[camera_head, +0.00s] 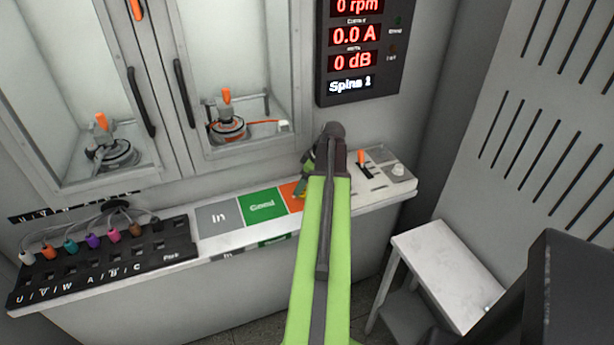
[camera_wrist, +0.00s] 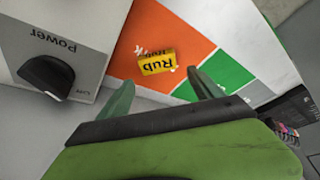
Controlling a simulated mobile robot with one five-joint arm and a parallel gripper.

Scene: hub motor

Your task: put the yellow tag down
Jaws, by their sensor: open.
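The yellow tag (camera_wrist: 157,65), lettered "Rub", appears to lie on the orange field (camera_wrist: 185,28) of the bench top, partly over the printed word there. In the wrist view my gripper (camera_wrist: 161,82) is open, with its two green fingers apart. The tag is just beyond the fingertips, roughly between them, and not clamped. In the head view my gripper (camera_head: 302,190) is over the orange field at the far end of my green arm, which hides much of that spot.
A green "Good" field (camera_head: 263,205) and grey "In" field (camera_head: 219,217) lie left of the orange one. A black connector rack (camera_head: 100,265) with coloured plugs sits further left. A power knob (camera_wrist: 46,76) is close by. A white stool (camera_head: 450,262) stands right.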

